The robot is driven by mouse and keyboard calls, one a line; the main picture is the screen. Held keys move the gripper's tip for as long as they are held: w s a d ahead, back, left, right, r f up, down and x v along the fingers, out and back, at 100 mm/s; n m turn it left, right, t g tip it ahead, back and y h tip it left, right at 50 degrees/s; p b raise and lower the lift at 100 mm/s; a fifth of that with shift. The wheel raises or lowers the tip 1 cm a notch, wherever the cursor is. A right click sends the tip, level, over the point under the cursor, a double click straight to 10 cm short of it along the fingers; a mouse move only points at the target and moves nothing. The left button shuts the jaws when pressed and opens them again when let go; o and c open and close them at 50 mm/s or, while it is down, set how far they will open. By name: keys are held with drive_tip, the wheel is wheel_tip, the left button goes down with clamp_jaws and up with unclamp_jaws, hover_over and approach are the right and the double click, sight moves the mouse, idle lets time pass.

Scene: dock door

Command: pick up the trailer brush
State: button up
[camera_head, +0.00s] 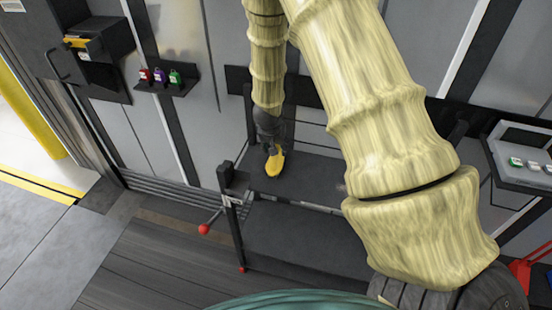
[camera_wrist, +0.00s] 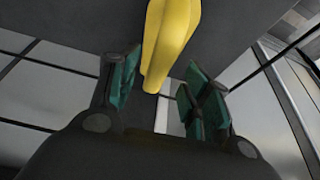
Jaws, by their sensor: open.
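A smooth yellow piece (camera_head: 276,163), which looks like the trailer brush's handle, lies on the dark shelf (camera_head: 315,182) in the head view. No bristles show, so I cannot confirm what it is. My gripper (camera_head: 271,146) is just above its far end, pointing down. In the wrist view the yellow piece (camera_wrist: 168,40) runs from the top edge down to between the green finger pads of my gripper (camera_wrist: 163,85). The fingers are apart, with gaps on both sides of it. My arm hides part of the shelf's right side.
A lever with a red knob (camera_head: 204,229) sticks out at the shelf's left front. A wall rack (camera_head: 170,88) holds red, purple and green items. A black box (camera_head: 100,42) is at upper left, a control panel (camera_head: 525,155) at right. Floor (camera_head: 140,265) is clear at lower left.

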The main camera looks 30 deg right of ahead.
drive_tip(key=shift+p+x, duration=0.35)
drive_tip(key=shift+x, duration=1.75)
drive_tip(key=shift+s, duration=0.15)
drive_tip(key=shift+c, duration=0.2)
clamp_jaws()
